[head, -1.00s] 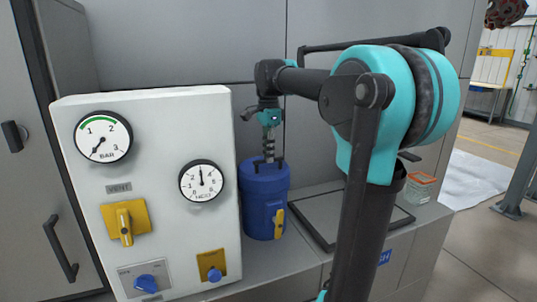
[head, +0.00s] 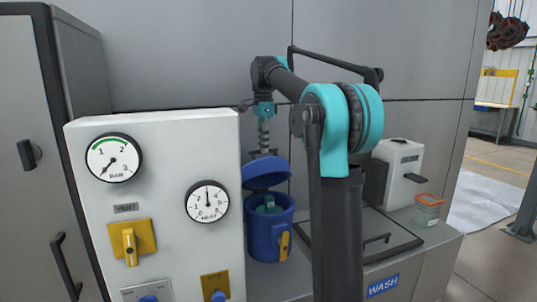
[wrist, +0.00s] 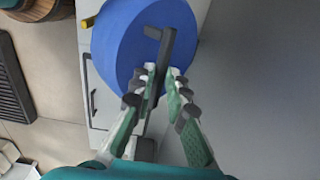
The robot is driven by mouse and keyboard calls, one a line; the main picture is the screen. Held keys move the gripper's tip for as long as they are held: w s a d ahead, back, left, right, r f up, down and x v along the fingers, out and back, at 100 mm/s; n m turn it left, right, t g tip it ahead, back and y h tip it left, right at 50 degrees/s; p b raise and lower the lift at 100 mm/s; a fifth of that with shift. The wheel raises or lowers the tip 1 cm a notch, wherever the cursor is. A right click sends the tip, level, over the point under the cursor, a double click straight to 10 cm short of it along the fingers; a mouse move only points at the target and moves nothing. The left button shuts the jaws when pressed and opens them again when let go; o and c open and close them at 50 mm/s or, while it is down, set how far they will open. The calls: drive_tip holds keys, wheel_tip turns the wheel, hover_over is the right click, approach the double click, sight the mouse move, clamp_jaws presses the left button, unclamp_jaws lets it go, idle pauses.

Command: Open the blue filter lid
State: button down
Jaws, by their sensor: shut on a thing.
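The blue filter lid (head: 262,178) is lifted and tilted above the blue filter housing (head: 262,243), whose mouth shows open under it. A dark greenish part (head: 268,206) shows inside the housing. The lid also fills the top of the wrist view as a blue disc (wrist: 120,45) with a black bar handle (wrist: 165,45). My gripper (wrist: 166,72) is shut on this handle, with a finger on each side of it. In the head view my gripper (head: 264,148) is small, just above the lid.
A white panel (head: 165,185) with gauges and yellow valve handles stands left of the housing. A yellow latch (head: 284,245) is on the housing's front. A black-framed wash tray (head: 385,245), a white box (head: 400,165) and a clear jar (head: 427,208) are to the right.

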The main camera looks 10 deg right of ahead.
drive_tip(key=w, duration=0.2)
drive_tip(key=w+a, duration=0.1)
drive_tip(key=w, duration=0.2)
drive_tip(key=w+f, duration=0.1)
drive_tip(key=w, duration=0.2)
drive_tip(key=shift+w+a+f, duration=0.1)
drive_tip(key=shift+w+a, duration=0.15)
drive_tip(key=shift+a, duration=0.15)
drive_tip(key=c, duration=1.6)
unclamp_jaws()
drive_tip(key=shift+r, duration=3.8)
drive_tip(key=shift+c, duration=0.5)
